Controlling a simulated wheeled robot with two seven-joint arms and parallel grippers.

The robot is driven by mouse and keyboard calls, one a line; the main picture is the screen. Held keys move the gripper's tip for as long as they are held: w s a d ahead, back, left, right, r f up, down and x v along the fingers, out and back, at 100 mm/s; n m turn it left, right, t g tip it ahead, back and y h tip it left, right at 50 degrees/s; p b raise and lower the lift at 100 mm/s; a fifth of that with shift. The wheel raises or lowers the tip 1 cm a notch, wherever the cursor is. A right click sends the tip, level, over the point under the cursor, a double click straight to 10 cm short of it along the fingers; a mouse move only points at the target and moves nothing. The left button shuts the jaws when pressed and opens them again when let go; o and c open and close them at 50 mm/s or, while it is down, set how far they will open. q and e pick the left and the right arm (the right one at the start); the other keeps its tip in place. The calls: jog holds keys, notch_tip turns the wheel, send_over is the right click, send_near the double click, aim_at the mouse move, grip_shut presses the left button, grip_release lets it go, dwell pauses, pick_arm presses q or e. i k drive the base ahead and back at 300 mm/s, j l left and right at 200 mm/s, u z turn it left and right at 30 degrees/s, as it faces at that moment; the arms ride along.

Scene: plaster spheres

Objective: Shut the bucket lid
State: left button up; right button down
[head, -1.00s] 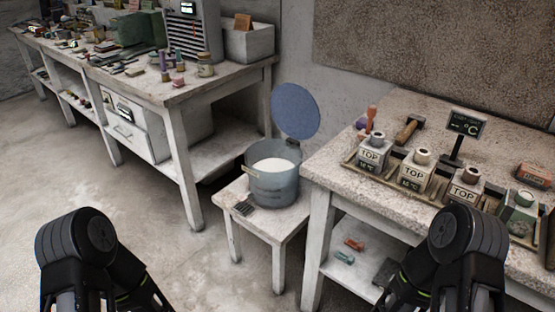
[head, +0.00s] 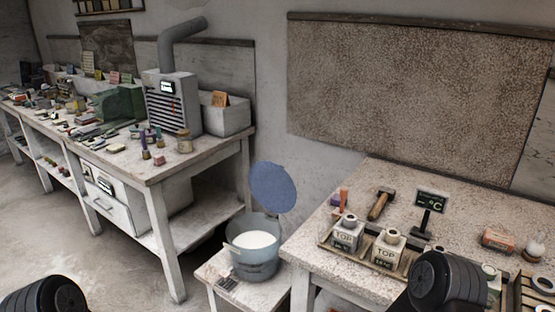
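The grey metal bucket (head: 256,262) stands on a small white stool (head: 207,272) between the two benches. White material (head: 256,240) fills it near the top. Its round blue lid (head: 272,188) is open and stands tilted up at the bucket's back. Only black, rounded parts of my two arms show, at the bottom left and bottom right. Both grippers are out of the frame, and nothing of mine touches the bucket or lid.
A right bench (head: 385,196) holds jars marked TOP (head: 347,235), a hammer (head: 380,204) and a small temperature display (head: 431,201). A long left bench (head: 170,166) carries a grey heater unit (head: 172,103) and many small items. A small dark object (head: 228,284) lies on the stool. Floor is clear at left.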

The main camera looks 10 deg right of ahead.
aim_at(272, 186)
jog(key=i+j+u, duration=0.1)
jog(key=i+j, duration=0.3)
jog(key=i+j+u, duration=0.15)
jog(key=i+j, duration=0.15)
jog(key=i, duration=0.3)
jog(key=i+j+u, duration=0.1)
jog(key=i+j, duration=0.2)
jog(key=i, duration=0.2)
